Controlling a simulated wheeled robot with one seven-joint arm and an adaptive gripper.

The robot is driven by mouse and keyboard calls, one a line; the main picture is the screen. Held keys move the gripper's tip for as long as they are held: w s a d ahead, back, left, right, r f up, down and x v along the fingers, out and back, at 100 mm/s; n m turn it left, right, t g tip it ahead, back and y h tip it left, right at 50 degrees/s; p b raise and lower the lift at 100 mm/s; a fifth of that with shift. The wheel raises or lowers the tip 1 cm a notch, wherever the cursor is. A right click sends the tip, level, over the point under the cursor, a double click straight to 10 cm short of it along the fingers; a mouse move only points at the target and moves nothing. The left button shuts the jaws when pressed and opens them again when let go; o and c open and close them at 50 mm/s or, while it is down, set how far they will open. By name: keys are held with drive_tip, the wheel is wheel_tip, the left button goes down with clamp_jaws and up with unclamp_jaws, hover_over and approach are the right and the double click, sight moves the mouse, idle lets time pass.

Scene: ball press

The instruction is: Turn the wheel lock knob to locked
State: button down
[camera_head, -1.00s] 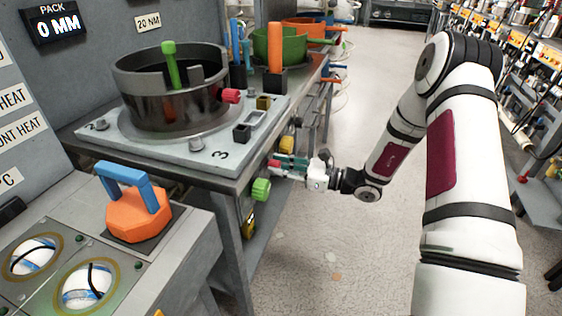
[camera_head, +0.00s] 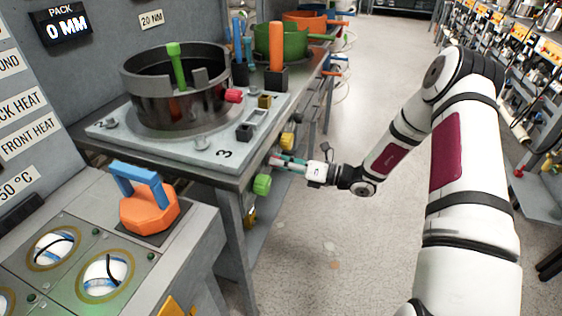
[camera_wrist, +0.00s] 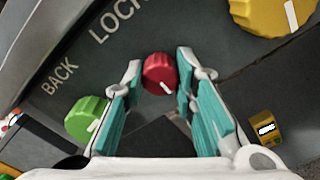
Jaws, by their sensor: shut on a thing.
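The red knob (camera_wrist: 160,73) is on the dark front panel below a label whose visible letters read "LOC", cut off by the frame. A white pointer mark on it points to the lower right in the wrist view. My gripper (camera_wrist: 159,65) has its teal-lined fingers on both sides of the red knob, shut on it. In the head view my gripper (camera_head: 284,160) reaches from the right to the table's front edge, where the red knob is mostly hidden by the fingers.
A green knob (camera_wrist: 87,120) near a "BACK" label is to the left, and a yellow knob (camera_wrist: 272,15) to the upper right. In the head view, the table (camera_head: 236,176) carries a dark round drum (camera_head: 150,105). Open floor (camera_head: 330,240) lies on my arm's near side.

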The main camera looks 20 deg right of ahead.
drive_tip(key=shift+f, duration=0.1)
idle(0.4)
drive_tip(key=c, duration=1.3)
unclamp_jaws()
drive_tip(key=v, duration=1.2)
